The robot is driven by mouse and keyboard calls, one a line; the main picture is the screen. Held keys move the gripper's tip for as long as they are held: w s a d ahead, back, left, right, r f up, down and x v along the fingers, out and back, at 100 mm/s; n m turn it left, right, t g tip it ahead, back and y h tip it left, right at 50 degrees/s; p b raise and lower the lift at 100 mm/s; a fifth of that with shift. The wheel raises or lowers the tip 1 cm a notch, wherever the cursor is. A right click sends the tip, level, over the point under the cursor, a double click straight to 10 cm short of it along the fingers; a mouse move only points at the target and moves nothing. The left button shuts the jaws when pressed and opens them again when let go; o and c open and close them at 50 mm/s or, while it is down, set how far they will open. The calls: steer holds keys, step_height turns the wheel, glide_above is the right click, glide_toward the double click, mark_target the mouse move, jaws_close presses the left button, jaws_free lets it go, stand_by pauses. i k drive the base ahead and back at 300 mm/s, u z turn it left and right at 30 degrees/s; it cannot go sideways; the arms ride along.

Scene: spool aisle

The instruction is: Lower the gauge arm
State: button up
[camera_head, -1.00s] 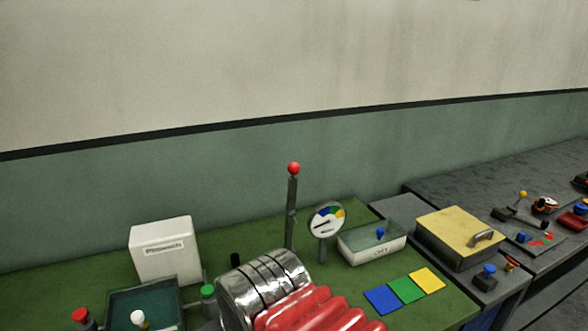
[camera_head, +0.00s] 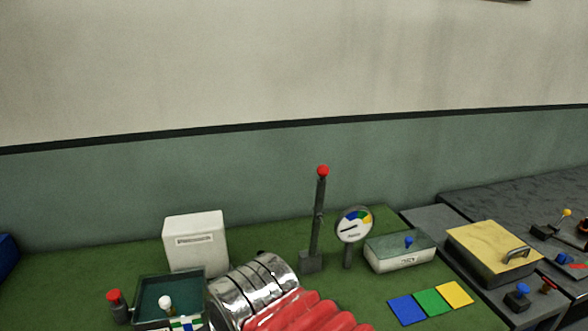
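A dark upright arm with a red knob (camera_head: 319,210) rises from a small block on the green bench top; I take it to be the gauge arm. It stands nearly vertical, leaning slightly right at the top. A round white dial gauge (camera_head: 354,225) with coloured segments and a dark needle stands just right of it on a short post. My arm's chrome and red ribbed section shows at the bottom centre, in front of the gauge arm's base and apart from it in the picture. My gripper is not visible.
A white box (camera_head: 195,242) stands left on the green bench (camera_head: 110,260). A teal tray (camera_head: 168,292) lies before it. A lidded box (camera_head: 400,252), coloured squares (camera_head: 432,303) and a yellow-topped case (camera_head: 492,252) are right of the gauge.

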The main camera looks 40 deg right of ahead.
mark_target(322, 170)
steer(key=u, duration=0.1)
steer(key=k, duration=0.85)
steer(key=z, duration=0.5)
steer(key=i, duration=0.95)
steer(key=u, duration=0.05)
